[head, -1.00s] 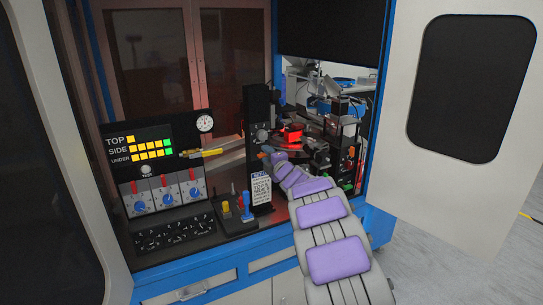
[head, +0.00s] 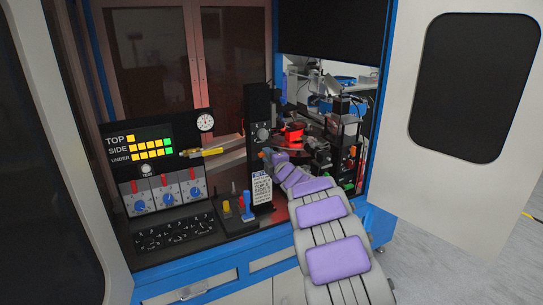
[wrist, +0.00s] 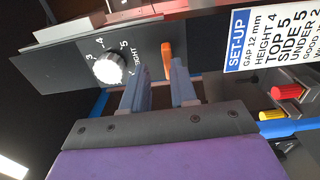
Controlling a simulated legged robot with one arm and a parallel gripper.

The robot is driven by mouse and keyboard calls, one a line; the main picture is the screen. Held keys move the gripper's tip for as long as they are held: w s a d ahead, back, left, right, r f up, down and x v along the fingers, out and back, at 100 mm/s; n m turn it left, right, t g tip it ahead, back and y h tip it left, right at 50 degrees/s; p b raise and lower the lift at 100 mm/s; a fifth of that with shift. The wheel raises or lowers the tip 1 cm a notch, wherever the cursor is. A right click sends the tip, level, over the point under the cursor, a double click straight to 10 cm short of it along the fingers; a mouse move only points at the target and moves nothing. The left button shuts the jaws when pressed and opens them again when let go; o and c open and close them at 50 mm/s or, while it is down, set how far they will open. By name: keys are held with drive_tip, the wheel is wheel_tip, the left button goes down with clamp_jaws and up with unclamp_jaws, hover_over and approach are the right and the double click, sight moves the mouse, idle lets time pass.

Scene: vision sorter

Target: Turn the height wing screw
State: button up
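The orange height wing screw (wrist: 167,60) sticks out of a dark panel in the wrist view, beside a white-faced dial (wrist: 108,68) marked 3, 4 and 5. My gripper (wrist: 160,72) has its two blue-grey fingers apart. The wing screw shows just beyond and between the fingertips, nearer the right finger. I cannot tell whether they touch. In the head view, my gripper (head: 267,155) is at the black post (head: 259,105), below its dial (head: 263,134); the fingers are small there.
A set-up card (head: 261,188) reads gap 12 mm, height 4, top 5, side 5. Red and blue knobs (wrist: 286,91) lie right of my gripper. A display (head: 140,145) shows bars for top, side and under. A red-lit part (head: 293,133) stands behind the post.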

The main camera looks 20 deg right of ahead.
drive_tip(key=s+p, duration=0.2)
drive_tip(key=s, duration=1.5)
drive_tip(key=shift+s+d+p, duration=0.15)
drive_tip(key=shift+d+p, duration=0.05)
drive_tip(key=shift+p, duration=0.2)
drive_tip(key=shift+d+f, duration=0.15)
drive_tip(key=shift+d, duration=0.05)
drive_tip(key=shift+a, duration=0.1)
